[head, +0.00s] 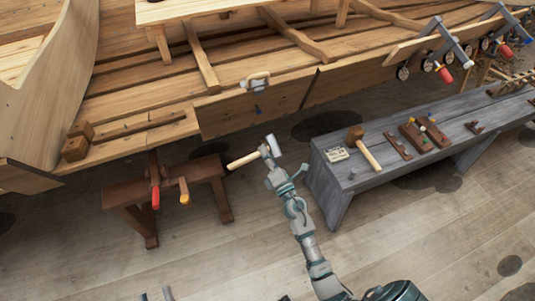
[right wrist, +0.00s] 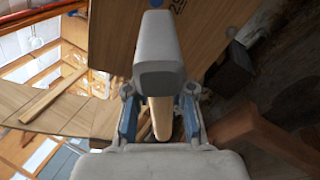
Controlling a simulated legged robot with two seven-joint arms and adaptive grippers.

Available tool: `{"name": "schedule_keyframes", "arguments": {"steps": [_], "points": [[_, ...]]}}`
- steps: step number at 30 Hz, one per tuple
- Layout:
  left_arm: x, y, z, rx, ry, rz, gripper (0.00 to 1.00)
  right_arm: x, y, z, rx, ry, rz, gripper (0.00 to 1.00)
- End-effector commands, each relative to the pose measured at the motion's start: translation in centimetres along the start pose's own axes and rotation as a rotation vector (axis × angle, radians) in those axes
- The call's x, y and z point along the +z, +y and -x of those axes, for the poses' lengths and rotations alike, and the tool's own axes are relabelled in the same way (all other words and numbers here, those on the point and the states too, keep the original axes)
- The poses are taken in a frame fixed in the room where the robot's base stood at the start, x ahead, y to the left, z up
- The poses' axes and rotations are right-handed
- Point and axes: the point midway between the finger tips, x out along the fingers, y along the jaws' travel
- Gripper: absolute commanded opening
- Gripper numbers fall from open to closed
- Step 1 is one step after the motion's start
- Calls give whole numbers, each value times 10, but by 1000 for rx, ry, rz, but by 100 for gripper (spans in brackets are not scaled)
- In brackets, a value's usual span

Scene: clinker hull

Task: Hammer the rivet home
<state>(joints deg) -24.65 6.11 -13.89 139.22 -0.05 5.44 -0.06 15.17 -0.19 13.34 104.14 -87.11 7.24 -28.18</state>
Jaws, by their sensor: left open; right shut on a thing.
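My right gripper (head: 270,160) is shut on a hammer and holds it in the air in front of the hull plank (head: 300,92). The hammer has a grey metal head (head: 275,145) and a pale wooden handle (head: 243,161) pointing left. In the right wrist view the hammer head (right wrist: 160,60) stands in front of the right gripper (right wrist: 160,125), with its handle between the fingers. A small blue mark (head: 257,109) is on the plank, below a grey piece with a wooden part (head: 256,80). I cannot clearly make out the rivet. My left gripper (head: 155,295) shows only its tips at the bottom edge, apart and empty.
A dark wooden trestle (head: 185,175) with red and orange handles stands left of the hammer. A grey bench (head: 355,170) on the right bears a mallet (head: 363,145), a wooden block and small tools. Clamps (head: 447,45) grip the hull at upper right. The floor in front is open.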

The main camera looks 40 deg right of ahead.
Motion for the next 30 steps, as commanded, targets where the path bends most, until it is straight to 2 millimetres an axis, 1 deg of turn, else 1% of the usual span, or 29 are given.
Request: {"name": "schedule_keyframes", "arguments": {"steps": [13,23,30], "points": [[4,-1,-1,0,-17,-1,49,1,1,-1,2,2,1,0],[-2,0,-3,1,-10,-2,49,2,5,-1,3,1,1,0],[-2,0,-3,0,-10,-2,49,1,4,-1,2,1,1,0]]}}
